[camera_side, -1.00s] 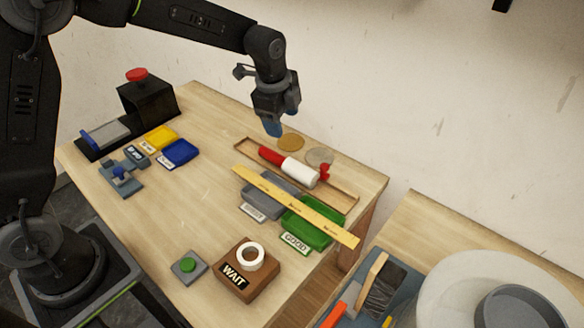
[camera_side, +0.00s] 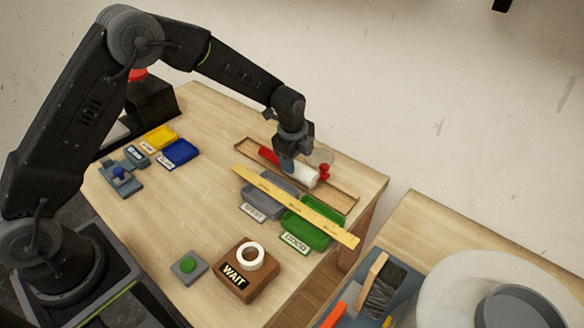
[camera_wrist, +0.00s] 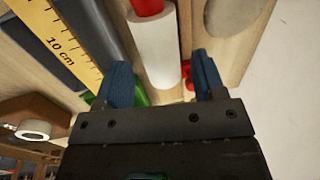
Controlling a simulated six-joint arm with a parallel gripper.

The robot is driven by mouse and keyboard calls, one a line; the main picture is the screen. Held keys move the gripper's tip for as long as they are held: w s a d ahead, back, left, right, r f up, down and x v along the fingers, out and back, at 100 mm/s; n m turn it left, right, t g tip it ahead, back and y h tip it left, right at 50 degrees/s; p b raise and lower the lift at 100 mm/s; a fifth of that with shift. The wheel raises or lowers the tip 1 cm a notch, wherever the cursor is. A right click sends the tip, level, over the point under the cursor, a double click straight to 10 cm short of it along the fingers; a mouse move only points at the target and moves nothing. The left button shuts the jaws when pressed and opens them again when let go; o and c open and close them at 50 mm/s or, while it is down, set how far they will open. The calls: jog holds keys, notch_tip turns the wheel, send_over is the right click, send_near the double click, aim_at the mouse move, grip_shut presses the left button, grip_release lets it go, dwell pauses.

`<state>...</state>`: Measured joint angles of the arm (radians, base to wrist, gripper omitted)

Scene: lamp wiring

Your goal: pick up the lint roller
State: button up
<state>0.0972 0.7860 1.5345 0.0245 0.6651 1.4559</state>
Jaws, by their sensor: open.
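The lint roller has a red handle (camera_side: 268,155) and a white roll (camera_side: 304,174). It lies in a shallow wooden tray (camera_side: 342,196) at the back right of the table. In the wrist view the white roll (camera_wrist: 154,46) shows between and beyond my blue fingertips, with part of the red handle above it. My gripper (camera_side: 287,165) is open and points down at the roller, close over it. In the wrist view my gripper (camera_wrist: 158,80) has one finger on each side of the roll's line. I cannot tell whether a finger touches it. The middle of the roller is partly hidden in the side view.
A yellow ruler (camera_side: 270,188) lies across a grey tray (camera_side: 254,202) and a green tray (camera_side: 312,236), close in front of the roller. A WAIT block (camera_side: 232,280) with a white ring stands near the front.

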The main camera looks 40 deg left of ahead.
aim_at(296, 165)
jog(key=f, duration=0.4)
jog(key=shift+w+a+f, duration=0.2)
jog(key=shift+w+f, duration=0.05)
jog(key=c, duration=0.7)
jog(key=shift+r, duration=0.1)
